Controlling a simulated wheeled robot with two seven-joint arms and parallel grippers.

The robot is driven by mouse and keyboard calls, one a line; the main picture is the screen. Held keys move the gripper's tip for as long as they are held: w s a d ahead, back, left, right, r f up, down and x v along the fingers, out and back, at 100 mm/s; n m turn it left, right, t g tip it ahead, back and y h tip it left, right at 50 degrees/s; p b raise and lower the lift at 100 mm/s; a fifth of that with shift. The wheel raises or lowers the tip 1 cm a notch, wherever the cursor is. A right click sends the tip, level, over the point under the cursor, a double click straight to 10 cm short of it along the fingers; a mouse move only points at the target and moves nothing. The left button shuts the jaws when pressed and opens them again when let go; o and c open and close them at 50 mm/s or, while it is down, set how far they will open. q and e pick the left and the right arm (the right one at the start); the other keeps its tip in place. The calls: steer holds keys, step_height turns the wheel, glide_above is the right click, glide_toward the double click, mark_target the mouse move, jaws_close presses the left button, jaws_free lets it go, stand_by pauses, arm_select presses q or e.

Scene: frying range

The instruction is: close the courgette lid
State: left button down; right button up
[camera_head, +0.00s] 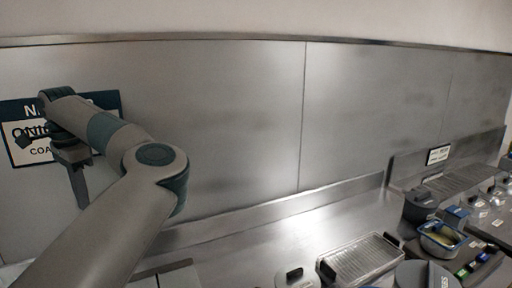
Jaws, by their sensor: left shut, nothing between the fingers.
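My left gripper (82,203) hangs in the upper left of the head view, in front of a wall sign. Its dark fingers point down, shut and empty, far from the containers on the right. A blue-rimmed open container (441,238) with pale yellow-green contents stands at the right. I cannot tell whether these are the courgettes. Clear containers or lids with dark knobs (478,208) stand at the far right. No lid can be told as the courgette one. My right gripper is not in view.
A wire-topped tray (362,262) lies on the steel counter (325,228). A dark pot (419,204) and a blue box (456,217) stand near the open container. A pale knobbed piece (297,277) is at the bottom edge. The steel back wall is behind.

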arm_select(q)
steer(key=shift+w+a+r+p, duration=0.1)
steer(key=shift+r+p, duration=0.5)
steer(key=shift+r, duration=0.55)
steer(key=shift+w+r+p, duration=0.1)
steer(key=shift+r+p, duration=0.5)
steer(key=shift+r, duration=0.55)
steer(key=shift+a+f, duration=0.1)
